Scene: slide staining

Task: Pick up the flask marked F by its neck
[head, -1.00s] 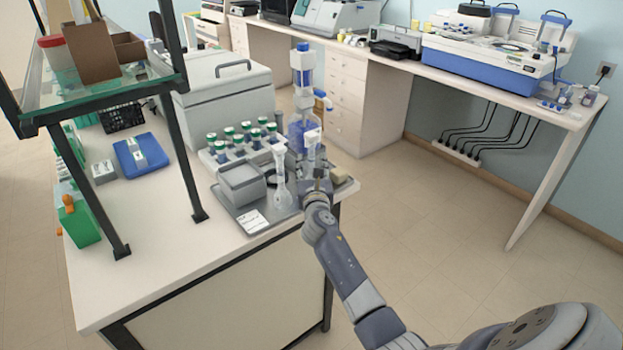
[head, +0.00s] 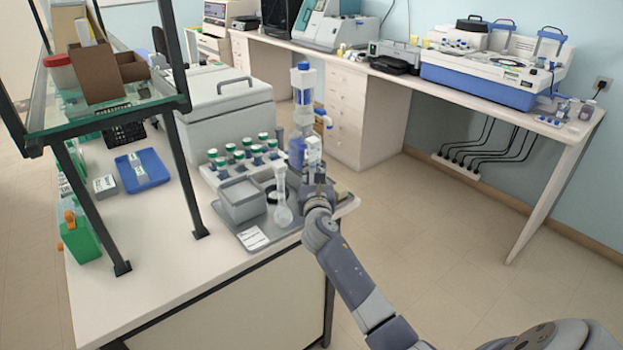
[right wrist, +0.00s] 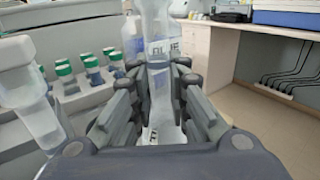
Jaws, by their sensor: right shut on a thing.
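My right gripper (head: 317,182) is shut on the neck of a clear flask, whose pale top (head: 314,150) rises above the fingers in the head view. In the right wrist view, the flask's glass (right wrist: 160,90) stands between the two fingers, roughly upright. Some dark marks show on or behind it, but I cannot read a letter F. The flask's lower body is hidden behind my gripper and wrist. A second clear flask (head: 283,213) stands on the grey tray (head: 262,240), left of my gripper; it also shows at the left of the right wrist view (right wrist: 38,105). My left gripper is out of view.
A tall blue-and-clear dispenser bottle (head: 303,85) stands just behind the held flask. Several green-capped bottles (head: 240,152) sit in a rack to the left. A grey box (head: 241,198) and a white card (head: 253,238) lie close by. The floor right of the bench is clear.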

